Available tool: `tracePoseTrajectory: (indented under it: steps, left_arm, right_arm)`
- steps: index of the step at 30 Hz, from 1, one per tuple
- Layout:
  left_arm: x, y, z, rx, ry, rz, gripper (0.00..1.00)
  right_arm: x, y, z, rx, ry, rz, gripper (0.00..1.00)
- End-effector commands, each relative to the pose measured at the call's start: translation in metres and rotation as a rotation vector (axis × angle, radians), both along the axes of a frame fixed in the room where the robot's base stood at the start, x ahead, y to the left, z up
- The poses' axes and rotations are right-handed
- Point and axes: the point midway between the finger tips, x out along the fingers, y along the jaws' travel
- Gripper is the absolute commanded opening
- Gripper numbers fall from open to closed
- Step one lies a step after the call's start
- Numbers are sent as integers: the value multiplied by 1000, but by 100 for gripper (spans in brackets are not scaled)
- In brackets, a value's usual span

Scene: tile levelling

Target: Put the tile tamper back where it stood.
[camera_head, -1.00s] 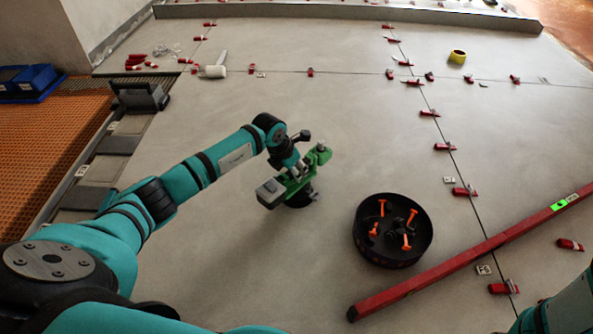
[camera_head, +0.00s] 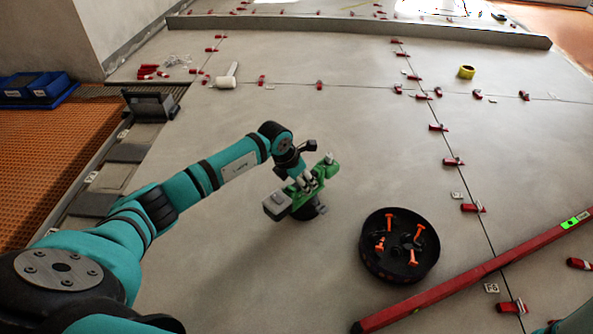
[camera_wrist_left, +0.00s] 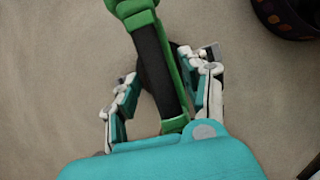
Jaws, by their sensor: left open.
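The tile tamper (camera_head: 328,168) is a green tool with a grey block at one end and a dark round base. It stands on the grey tiled floor, left of the black bucket. My left gripper (camera_head: 303,183) is over its handle. In the left wrist view the tamper's green and black handle (camera_wrist_left: 157,62) runs between the fingers of my left gripper (camera_wrist_left: 166,78). The fingers are open, one on each side of the handle, with gaps visible. Part of the tamper is hidden by my gripper. My right gripper is out of view.
A black bucket (camera_head: 368,262) with orange-handled tools stands right of the tamper. A long red level (camera_head: 450,287) lies at the lower right. Red clips (camera_head: 453,161) line the tile joints. A white mallet (camera_head: 224,82) and yellow tape roll (camera_head: 466,72) lie farther back.

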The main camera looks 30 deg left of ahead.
Motion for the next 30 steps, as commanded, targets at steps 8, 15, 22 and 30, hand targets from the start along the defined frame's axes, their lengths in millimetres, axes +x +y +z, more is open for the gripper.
tracePoseTrajectory:
  steps: [8, 15, 22, 30]
  left_arm:
    - [-20, 11, 57, 3, -7, -2, 45]
    - [-32, 16, 90, 1, -6, 0, 45]
    - [-35, 16, 98, -1, -5, 1, 45]
    - [-53, -32, 101, -124, 33, -64, 45]
  right_arm:
    - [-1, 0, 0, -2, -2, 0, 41]
    - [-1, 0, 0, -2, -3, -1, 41]
    - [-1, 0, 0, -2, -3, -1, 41]
    - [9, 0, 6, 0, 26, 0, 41]
